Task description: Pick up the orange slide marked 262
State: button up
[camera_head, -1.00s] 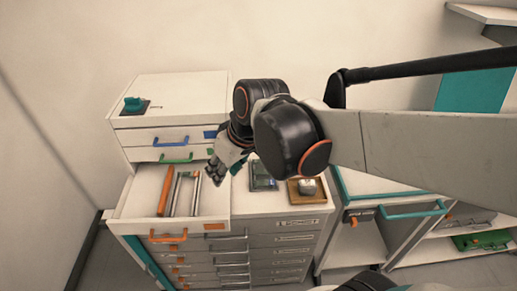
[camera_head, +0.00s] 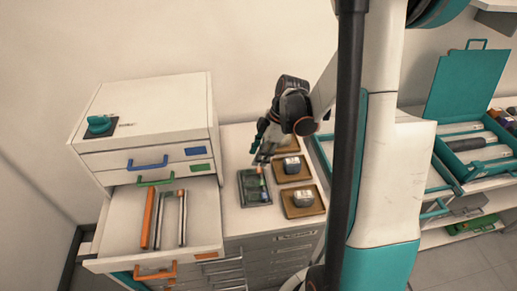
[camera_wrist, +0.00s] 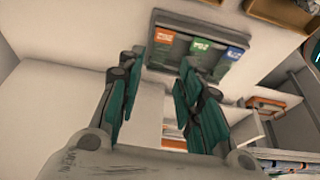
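A dark tray (camera_wrist: 188,66) in the wrist view holds an orange slide (camera_wrist: 165,36), a green slide (camera_wrist: 200,47) and a blue slide (camera_wrist: 235,54), from left to right. White lettering on the orange slide is too blurred to read. My gripper (camera_wrist: 160,63) is open with nothing between its teal fingers. They point toward the tray, with the orange slide just beyond the gap and apart from them. In the head view the tray (camera_head: 246,190) lies on the white counter, and my gripper (camera_head: 262,156) is over its back edge.
Wooden trays with metal pieces (camera_head: 303,211) stand right of the dark tray. An open drawer (camera_head: 120,215) with an orange bar (camera_head: 148,220) is at the left, below a white cabinet (camera_head: 150,105). A teal case (camera_head: 475,150) is at the far right.

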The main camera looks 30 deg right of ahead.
aim_at(251, 171)
jog(key=shift+b+x, duration=2.4)
jog(key=shift+x, duration=1.15)
jog(key=shift+r, duration=0.1)
jog(key=c, duration=0.5)
jog(key=shift+r, duration=0.15)
jog(key=shift+r+p, duration=1.8)
jog(key=shift+r, duration=0.6)
jog(key=shift+s+f, duration=0.1)
